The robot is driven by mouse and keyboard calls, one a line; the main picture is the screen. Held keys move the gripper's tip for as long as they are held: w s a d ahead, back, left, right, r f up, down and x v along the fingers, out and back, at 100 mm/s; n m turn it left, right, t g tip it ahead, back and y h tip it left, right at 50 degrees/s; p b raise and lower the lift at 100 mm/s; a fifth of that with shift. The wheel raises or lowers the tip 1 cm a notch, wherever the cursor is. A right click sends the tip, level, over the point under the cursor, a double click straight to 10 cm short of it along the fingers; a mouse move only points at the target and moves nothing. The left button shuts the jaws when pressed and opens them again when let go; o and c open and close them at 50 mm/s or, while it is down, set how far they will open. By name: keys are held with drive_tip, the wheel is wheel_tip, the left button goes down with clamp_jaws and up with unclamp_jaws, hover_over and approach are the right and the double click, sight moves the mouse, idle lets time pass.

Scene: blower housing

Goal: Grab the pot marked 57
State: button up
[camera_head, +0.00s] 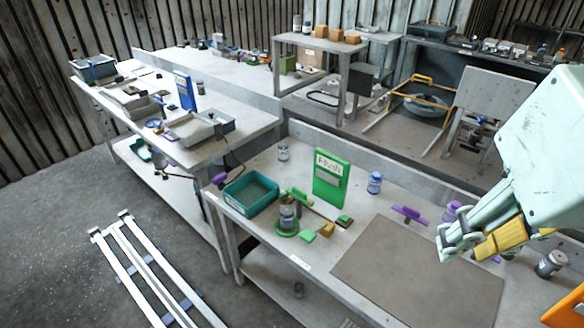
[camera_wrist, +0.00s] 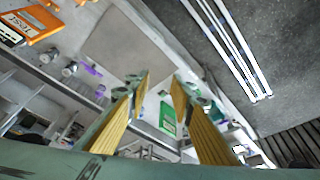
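Several small pots stand on the near bench, and I cannot read the number 57 on any of them. A blue pot (camera_head: 374,183) stands right of the green sign, and a purple one (camera_head: 452,210) is behind my gripper. A grey pot (camera_head: 550,263) lies or leans at the right. A clear pot (camera_head: 288,218) is on a green round base, and another clear pot (camera_head: 283,152) stands at the back. My gripper (camera_head: 463,245) is above the bench's right part. In the wrist view its yellow-padded fingers (camera_wrist: 160,80) are apart with nothing between them.
A grey mat (camera_head: 415,270) covers the front of the bench and is clear. The upright green sign (camera_head: 332,178), a teal bin (camera_head: 250,192) and a purple clamp-like piece (camera_head: 409,214) stand around it. An orange sign (camera_wrist: 38,22) shows in the wrist view.

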drive_tip(key=shift+o, duration=1.3)
drive_tip(key=shift+w, duration=0.1)
